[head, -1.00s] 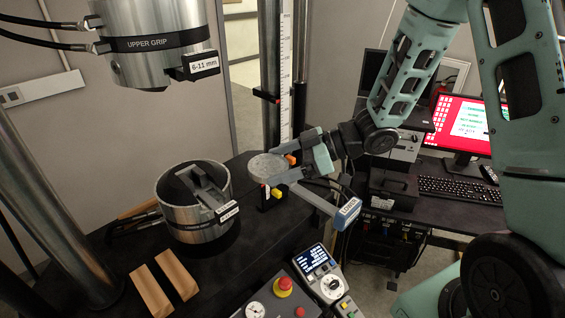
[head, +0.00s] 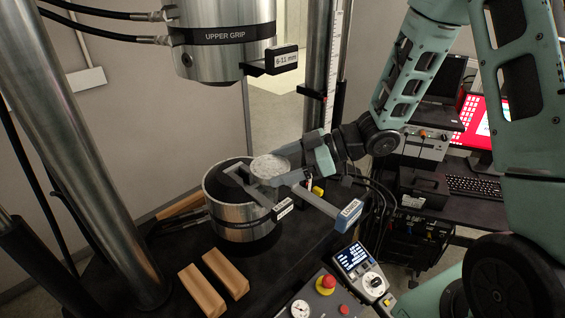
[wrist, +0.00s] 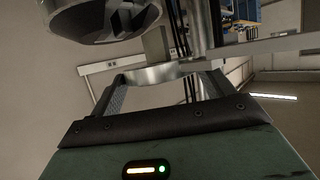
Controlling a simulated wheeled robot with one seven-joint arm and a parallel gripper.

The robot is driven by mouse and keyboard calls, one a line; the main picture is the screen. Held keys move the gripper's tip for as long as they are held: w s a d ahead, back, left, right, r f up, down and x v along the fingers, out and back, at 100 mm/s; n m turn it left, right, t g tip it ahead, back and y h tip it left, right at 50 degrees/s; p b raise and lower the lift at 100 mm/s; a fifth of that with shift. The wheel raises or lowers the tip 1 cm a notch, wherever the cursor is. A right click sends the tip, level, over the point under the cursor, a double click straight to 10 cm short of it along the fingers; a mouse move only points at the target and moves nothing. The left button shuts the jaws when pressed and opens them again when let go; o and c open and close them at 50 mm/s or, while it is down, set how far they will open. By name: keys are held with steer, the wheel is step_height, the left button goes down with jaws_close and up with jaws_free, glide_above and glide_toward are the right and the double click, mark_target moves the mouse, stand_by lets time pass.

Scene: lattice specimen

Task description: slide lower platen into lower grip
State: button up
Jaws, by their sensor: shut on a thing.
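The lower platen (head: 270,166) is a flat, round grey metal disc. My gripper (head: 296,168) is shut on its right side and holds it level. In the wrist view, the platen's rim (wrist: 160,75) spans between my two fingers (wrist: 165,88). The lower grip (head: 238,222) is a silver cylinder with a dark open top on the black table. In the head view the platen overlaps the grip's right rear rim. It appears above the rim, but the gap is unclear. The platen hides part of the grip's opening.
The upper grip (head: 225,38) hangs above. A bar with a blue labelled end (head: 348,214) juts out below my gripper; its attachment is unclear. Two wooden blocks (head: 212,282), a control box with red button (head: 325,284) and a handset (head: 357,262) are in front. A steel column (head: 85,150) stands left.

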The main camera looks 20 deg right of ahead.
step_height(320, 180, down, 6)
steer(key=w+b, duration=0.1)
steer(key=b, duration=0.2)
steer(key=shift+w+a+r+b, duration=0.15)
steer(key=shift+w+a+b, duration=0.2)
steer(key=shift+a+b, duration=0.1)
steer(key=shift+w, duration=0.15)
stand_by(0.6)
steer(key=shift+w+a+p, duration=0.3)
steer(key=shift+w+a, duration=0.05)
steer(key=shift+w, duration=0.35)
steer(key=shift+w+a+p, duration=0.25)
steer(key=shift+w+a, duration=0.05)
steer(key=shift+w, duration=0.4)
steer(key=shift+w, duration=0.1)
steer(key=shift+w+a+p, duration=0.25)
steer(key=shift+w+a, duration=0.1)
steer(key=shift+w, duration=0.4)
steer(key=shift+w+a+p, duration=0.25)
steer(key=shift+w+a, duration=0.05)
steer(key=shift+w, duration=0.4)
steer(key=shift+w, duration=0.1)
steer(key=shift+w+a+p, duration=0.25)
steer(key=shift+w+a, duration=0.1)
steer(key=shift+w, duration=0.4)
steer(key=shift+w+a+p, duration=0.2)
steer(key=shift+w+a, duration=0.1)
steer(key=shift+w, duration=0.45)
